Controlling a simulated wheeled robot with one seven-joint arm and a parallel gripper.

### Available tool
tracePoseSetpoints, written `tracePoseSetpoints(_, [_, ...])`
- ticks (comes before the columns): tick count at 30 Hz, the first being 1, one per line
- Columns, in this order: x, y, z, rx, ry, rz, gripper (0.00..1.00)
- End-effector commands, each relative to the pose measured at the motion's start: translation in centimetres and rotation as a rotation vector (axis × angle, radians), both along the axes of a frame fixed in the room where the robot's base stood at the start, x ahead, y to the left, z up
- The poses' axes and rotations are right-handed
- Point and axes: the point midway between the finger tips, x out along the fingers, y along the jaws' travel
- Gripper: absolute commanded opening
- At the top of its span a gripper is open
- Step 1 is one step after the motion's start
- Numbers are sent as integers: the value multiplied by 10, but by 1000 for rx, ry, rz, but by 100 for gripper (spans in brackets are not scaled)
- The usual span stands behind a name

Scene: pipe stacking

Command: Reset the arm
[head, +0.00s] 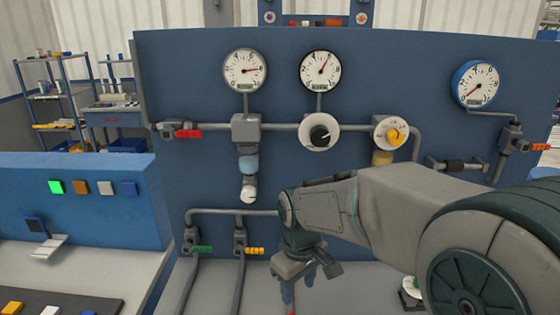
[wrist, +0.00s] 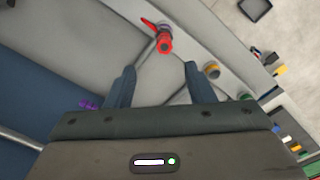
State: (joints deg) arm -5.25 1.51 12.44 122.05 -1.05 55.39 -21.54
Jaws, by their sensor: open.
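My gripper (head: 302,285) hangs from my arm, pointing down, in front of the blue pipe panel (head: 200,90) in the head view. In the wrist view my gripper (wrist: 158,85) shows two dark blue fingers held apart with nothing between them. A red-handled valve or fitting (wrist: 164,42) lies beyond the fingertips in the wrist view, apart from them. My arm hides part of the panel's lower right and the ledge below it.
The panel carries gauges (head: 245,71), a black knob (head: 320,136), a yellow knob (head: 395,135) and pipes. Green (head: 203,249) and yellow (head: 254,250) valve handles sit low beside my gripper. A blue console (head: 80,195) with coloured buttons stands at left, and shelves (head: 55,95) stand behind.

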Motion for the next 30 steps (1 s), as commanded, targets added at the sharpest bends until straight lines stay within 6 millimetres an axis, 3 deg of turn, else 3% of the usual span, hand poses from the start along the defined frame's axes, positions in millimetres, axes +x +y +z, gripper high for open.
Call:
tracePoseSetpoints(6, [-41, -49, 26, 8, -99, -251, 49])
tracePoseSetpoints(15, [-101, -96, 37, 71, -209, -577, 49])
tracePoseSetpoints(21, [-119, -106, 35, 100, -237, -672, 49])
tracePoseSetpoints(28, [-120, -107, 35, 104, -240, -682, 49])
tracePoseSetpoints(30, [-120, -107, 35, 103, -239, -682, 36])
